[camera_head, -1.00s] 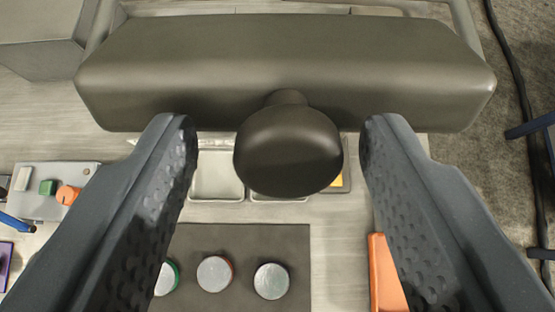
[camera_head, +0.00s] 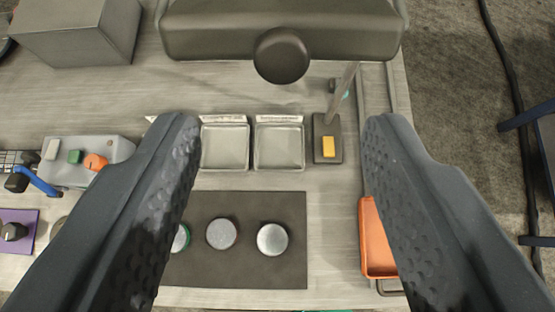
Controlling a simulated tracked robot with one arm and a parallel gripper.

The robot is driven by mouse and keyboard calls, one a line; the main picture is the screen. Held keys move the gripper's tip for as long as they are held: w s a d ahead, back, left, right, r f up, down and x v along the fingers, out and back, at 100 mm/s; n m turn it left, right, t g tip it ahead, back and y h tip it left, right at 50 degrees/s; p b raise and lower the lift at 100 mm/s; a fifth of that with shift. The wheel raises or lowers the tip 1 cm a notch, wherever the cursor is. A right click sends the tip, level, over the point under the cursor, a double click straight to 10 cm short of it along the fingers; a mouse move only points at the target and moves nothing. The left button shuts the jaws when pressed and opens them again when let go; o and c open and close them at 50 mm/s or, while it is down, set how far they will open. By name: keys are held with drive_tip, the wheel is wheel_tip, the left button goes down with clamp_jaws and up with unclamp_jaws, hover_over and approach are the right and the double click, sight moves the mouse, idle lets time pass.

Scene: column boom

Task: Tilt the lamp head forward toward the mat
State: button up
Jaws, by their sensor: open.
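The lamp head is a long dark olive-grey bar (camera_head: 210,32) across the top of the head camera view, with a round dark knob (camera_head: 282,55) on its near side. The dark mat (camera_head: 250,205) lies on the table below, with several round silver-topped pieces on it; its left part is hidden by a finger. My gripper (camera_head: 281,125) is open and empty. Its fingertips show lower in the picture than the knob, one to each side, and nothing is between them touching either finger.
Two square trays (camera_head: 225,147) sit above the mat, beside a dark base with a yellow button (camera_head: 329,147). An orange tray (camera_head: 375,240) is at right. A grey switch box (camera_head: 75,160) and a grey block (camera_head: 80,32) are at left. Open floor lies right of the table.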

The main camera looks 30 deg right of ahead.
drive_tip(key=shift+b+v, duration=0.65)
drive_tip(key=shift+v, duration=2.1)
drive_tip(key=s+a+r+n+t+y+b, duration=0.2)
drive_tip(key=s+a+r+n+b, duration=0.1)
drive_tip(key=a+r+b, duration=0.35)
drive_tip(key=s+a+r+n+t+y+b, duration=0.2)
drive_tip(key=a+r+t+b, duration=0.1)
drive_tip(key=a+r+b, duration=0.4)
drive_tip(key=s+a+r+n+t+y+b, duration=0.1)
drive_tip(key=s+r+y+b, duration=0.1)
drive_tip(key=s, duration=0.5)
drive_tip(key=shift+a+r+n+t+b, duration=0.2)
drive_tip(key=shift+r+n+t+b, duration=0.15)
drive_tip(key=shift+r+b, duration=0.45)
drive_tip(key=shift+s+f, duration=0.1)
drive_tip(key=shift+f, duration=0.15)
